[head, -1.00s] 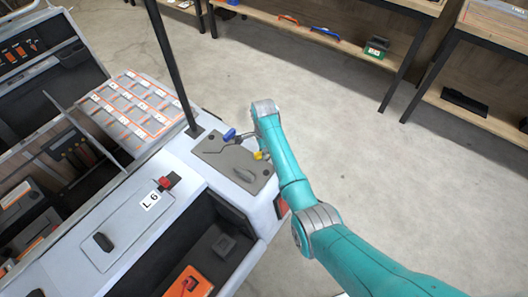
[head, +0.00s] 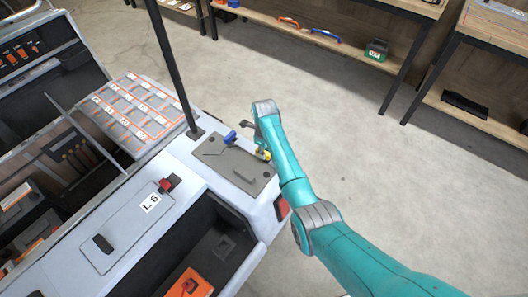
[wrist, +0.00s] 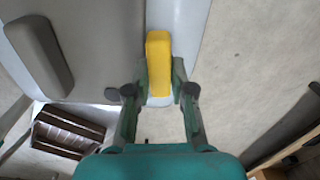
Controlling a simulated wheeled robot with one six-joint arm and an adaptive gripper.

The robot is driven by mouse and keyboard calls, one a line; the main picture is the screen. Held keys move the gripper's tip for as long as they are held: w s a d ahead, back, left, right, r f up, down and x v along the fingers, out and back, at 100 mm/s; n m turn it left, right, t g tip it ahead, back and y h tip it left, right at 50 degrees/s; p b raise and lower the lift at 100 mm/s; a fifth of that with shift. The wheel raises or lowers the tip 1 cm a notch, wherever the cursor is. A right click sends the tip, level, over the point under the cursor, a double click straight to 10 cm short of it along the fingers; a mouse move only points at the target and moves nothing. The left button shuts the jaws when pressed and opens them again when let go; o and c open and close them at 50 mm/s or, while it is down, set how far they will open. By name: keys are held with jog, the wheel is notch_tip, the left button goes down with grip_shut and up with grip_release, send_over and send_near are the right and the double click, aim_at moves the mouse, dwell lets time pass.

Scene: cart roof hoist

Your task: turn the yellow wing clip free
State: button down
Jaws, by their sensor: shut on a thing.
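The yellow wing clip (wrist: 158,62) stands out as a narrow upright bar in the wrist view, with a pale end towards my gripper. My gripper (wrist: 159,92) is shut on it, with one finger against each side near its lower end. In the head view the yellow clip (head: 264,155) is small and partly hidden by my gripper. It is at the right edge of a grey plate (head: 218,164) on the cart roof.
A blue handle (head: 230,137) is on the plate, left of the clip. A dark post (head: 172,62) rises from the cart further left. A red knob (head: 166,185) is by the L 6 label. Open floor (head: 345,150) lies right of the cart.

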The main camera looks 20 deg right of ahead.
jog(key=shift+m, duration=0.5)
jog(key=c, duration=1)
grip_release()
jog(key=shift+r, duration=0.1)
notch_tip(320, 180, up, 12)
